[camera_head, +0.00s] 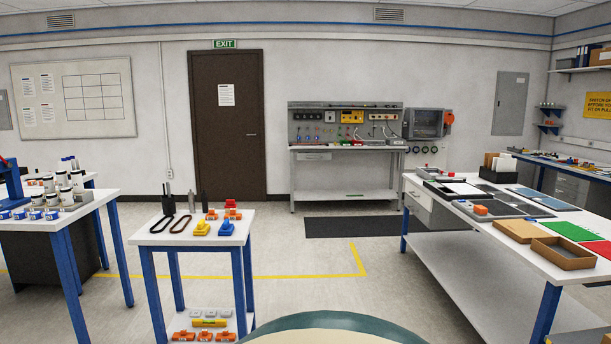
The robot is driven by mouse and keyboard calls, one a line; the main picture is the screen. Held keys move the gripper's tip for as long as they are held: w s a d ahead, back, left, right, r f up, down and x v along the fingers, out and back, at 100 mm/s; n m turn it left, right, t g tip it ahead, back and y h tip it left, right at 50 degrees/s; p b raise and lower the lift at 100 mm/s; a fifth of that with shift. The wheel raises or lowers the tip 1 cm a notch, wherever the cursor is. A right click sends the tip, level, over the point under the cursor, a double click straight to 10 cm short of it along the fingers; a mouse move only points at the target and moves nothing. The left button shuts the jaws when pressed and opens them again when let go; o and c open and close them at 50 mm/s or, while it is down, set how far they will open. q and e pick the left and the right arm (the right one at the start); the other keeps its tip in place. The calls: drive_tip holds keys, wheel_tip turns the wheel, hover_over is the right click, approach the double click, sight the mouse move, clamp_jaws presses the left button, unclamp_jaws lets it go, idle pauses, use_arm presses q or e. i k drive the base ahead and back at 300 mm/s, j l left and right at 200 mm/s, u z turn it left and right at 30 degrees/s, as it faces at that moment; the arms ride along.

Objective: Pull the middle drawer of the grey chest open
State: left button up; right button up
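I cannot clearly make out a grey chest with a middle drawer. A grey drawer unit (571,187) shows under the bench along the right wall, small and partly hidden, and I cannot tell its drawers apart well. A single drawer (417,197) hangs under the near right workbench and looks closed. Neither of my grippers is in view.
A white workbench (458,232) with trays and a cardboard box (562,253) stands at right. A small table (153,233) and a larger one (30,222) stand at left. The floor between (400,295) is clear up to a dark mat (352,226).

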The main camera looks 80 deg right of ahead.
sight(575, 197)
drive_tip(key=z, duration=4.15)
drive_tip(key=i+l+z, duration=0.7)
drive_tip(key=l+z, duration=0.15)
drive_tip(key=i+l+z, duration=0.4)
drive_tip(key=i+z, duration=0.4)
drive_tip(key=i+u, duration=0.1)
drive_tip(key=i, duration=0.8)
drive_tip(key=i+l, duration=0.15)
drive_tip(key=i, duration=0.75)
drive_tip(key=i+j+u, duration=0.1)
drive_tip(key=i+u, duration=0.2)
drive_tip(key=i, duration=0.5)
drive_tip(key=i+l+u, duration=0.1)
drive_tip(key=i+u, duration=0.2)
drive_tip(key=i, duration=0.5)
drive_tip(key=i+u, duration=0.25)
drive_tip(key=i, duration=0.25)
drive_tip(key=i+u, duration=0.25)
drive_tip(key=i, duration=0.25)
drive_tip(key=i+l+u, duration=0.3)
drive_tip(key=i, duration=0.2)
drive_tip(key=j, duration=0.1)
